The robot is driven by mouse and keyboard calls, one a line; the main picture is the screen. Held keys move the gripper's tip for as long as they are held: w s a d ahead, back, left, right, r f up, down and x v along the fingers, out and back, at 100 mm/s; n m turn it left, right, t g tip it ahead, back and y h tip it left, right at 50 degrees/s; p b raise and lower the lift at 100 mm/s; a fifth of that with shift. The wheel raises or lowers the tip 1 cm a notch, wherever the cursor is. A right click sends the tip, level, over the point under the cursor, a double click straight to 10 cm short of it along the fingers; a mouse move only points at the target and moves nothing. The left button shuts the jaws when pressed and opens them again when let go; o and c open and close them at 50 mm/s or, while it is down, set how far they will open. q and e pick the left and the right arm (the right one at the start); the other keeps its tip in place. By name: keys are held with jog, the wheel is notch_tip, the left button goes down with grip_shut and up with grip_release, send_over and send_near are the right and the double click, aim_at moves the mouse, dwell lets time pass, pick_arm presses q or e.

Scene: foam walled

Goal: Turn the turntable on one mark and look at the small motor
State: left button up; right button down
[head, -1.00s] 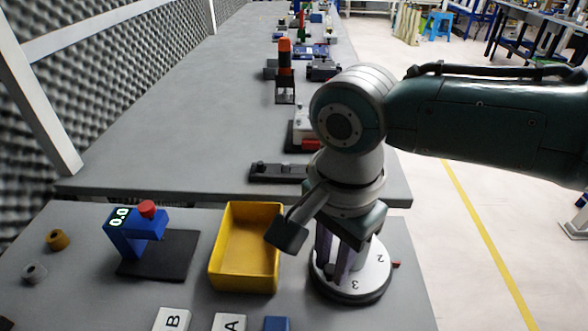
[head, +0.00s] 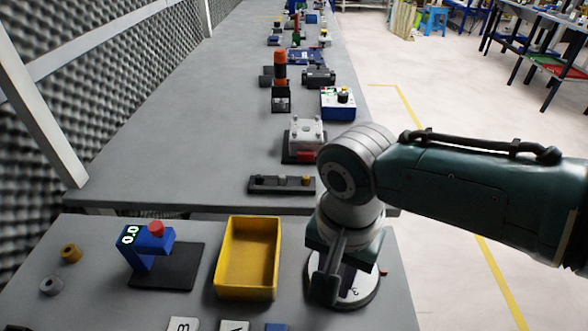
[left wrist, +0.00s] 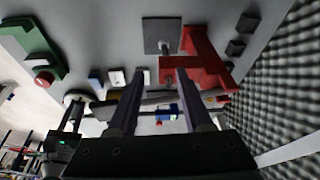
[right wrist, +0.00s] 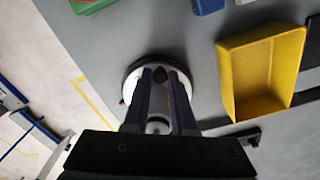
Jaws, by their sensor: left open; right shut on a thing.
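The turntable (head: 366,284) is a white disc with a dark rim, right of the yellow bin, with a 3 showing at its front. A small red mark (head: 384,272) sits at its right edge. My right gripper (right wrist: 162,76) stands over the disc, shut on the turntable's dark middle part; its fingers hide the hold. In the right wrist view the white disc (right wrist: 132,86) shows around the fingers. My left gripper (left wrist: 160,72) is open with nothing between its fingers, seen only in the left wrist view. I cannot pick out the small motor for certain.
The yellow bin (head: 221,270) is empty. A blue stand with a 0.0 display (head: 130,235) stands on a black plate. A yellow ring (head: 71,253) and a grey ring (head: 51,285) lie at left. Blocks A (head: 234,326) and B (head: 183,325) lie in front.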

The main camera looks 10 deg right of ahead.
aim_at(367, 288)
jog(key=shift+s+d+n+p, duration=0.25)
jog(key=shift+n+p, duration=0.1)
jog(key=shift+n, duration=0.4)
jog(key=shift+s+d+n+p, duration=0.15)
jog(key=shift+d+n+p, duration=0.15)
jog(key=shift+n, duration=0.45)
jog(key=shift+s+d+n+p, duration=0.1)
jog(key=shift+d+n+p, duration=0.25)
jog(key=shift+n, duration=0.6)
jog(key=shift+s+d+n+p, duration=0.1)
jog(key=shift+d+n+p, duration=0.2)
jog(key=shift+n, duration=0.65)
jog(key=shift+d+n, duration=0.4)
jog(key=shift+n, duration=0.45)
jog(key=shift+d+n, duration=0.35)
jog(key=shift+n, duration=0.5)
jog(key=shift+w+d+n, duration=0.15)
jog(key=shift+d+n, duration=0.2)
jog(key=shift+n, duration=0.45)
jog(key=shift+w+d+n, duration=0.1)
jog(key=shift+d+n, duration=0.2)
jog(key=shift+n, duration=0.5)
jog(key=shift+d+n, duration=0.15)
jog(key=shift+n, duration=0.25)
jog(key=c, duration=0.7)
grip_release()
jog(key=shift+c, duration=0.2)
